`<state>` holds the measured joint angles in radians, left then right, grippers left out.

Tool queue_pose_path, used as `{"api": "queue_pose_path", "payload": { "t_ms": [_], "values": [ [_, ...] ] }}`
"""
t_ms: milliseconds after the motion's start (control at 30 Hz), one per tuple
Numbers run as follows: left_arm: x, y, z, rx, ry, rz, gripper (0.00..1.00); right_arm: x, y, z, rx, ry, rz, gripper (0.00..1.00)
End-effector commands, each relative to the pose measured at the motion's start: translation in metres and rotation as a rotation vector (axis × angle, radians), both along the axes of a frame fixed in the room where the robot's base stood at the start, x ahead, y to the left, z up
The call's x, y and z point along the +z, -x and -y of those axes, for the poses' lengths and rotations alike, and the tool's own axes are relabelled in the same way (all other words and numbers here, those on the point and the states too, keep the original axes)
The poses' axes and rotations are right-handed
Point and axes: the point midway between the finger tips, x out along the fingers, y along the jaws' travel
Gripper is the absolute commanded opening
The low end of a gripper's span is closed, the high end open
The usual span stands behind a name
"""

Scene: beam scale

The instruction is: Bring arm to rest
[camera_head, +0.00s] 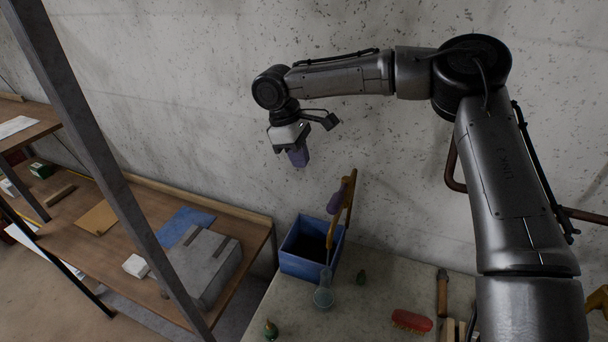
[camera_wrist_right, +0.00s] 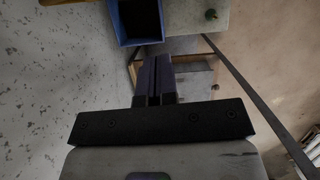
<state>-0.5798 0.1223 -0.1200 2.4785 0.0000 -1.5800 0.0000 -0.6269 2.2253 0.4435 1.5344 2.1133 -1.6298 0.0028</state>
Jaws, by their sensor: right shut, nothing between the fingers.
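My right arm reaches in from the right of the head view and bends across the wall. My right gripper (camera_head: 299,158) hangs at its end, fingers pointing down, high above the table and in front of the wall. Its purple fingers are together with nothing between them; they also show in the right wrist view (camera_wrist_right: 154,80). My left gripper is not in view.
A blue bin (camera_head: 303,262) sits at the table's (camera_head: 385,283) left edge. Green weights (camera_head: 271,329), a red brush (camera_head: 411,321) and a hammer (camera_head: 442,293) lie on the table. A wooden shelf (camera_head: 110,262) with a grey case (camera_head: 203,266) and a metal post (camera_head: 103,150) stand left.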

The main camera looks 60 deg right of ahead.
Motion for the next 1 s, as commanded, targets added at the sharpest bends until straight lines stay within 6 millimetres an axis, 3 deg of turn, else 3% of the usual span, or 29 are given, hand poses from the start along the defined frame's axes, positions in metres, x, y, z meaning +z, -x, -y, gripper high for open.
{"api": "queue_pose_path", "payload": {
  "t_ms": [233, 1000],
  "values": [
    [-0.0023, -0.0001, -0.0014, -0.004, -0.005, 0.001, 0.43, 0.0104, -0.003, -0.0007, 0.001, 0.0, 0.0, 0.0],
    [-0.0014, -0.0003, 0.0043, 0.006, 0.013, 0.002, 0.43, 0.0107, -0.0029, -0.0011, 0.002, -0.001, 0.0, 0.0]
  ]
}}
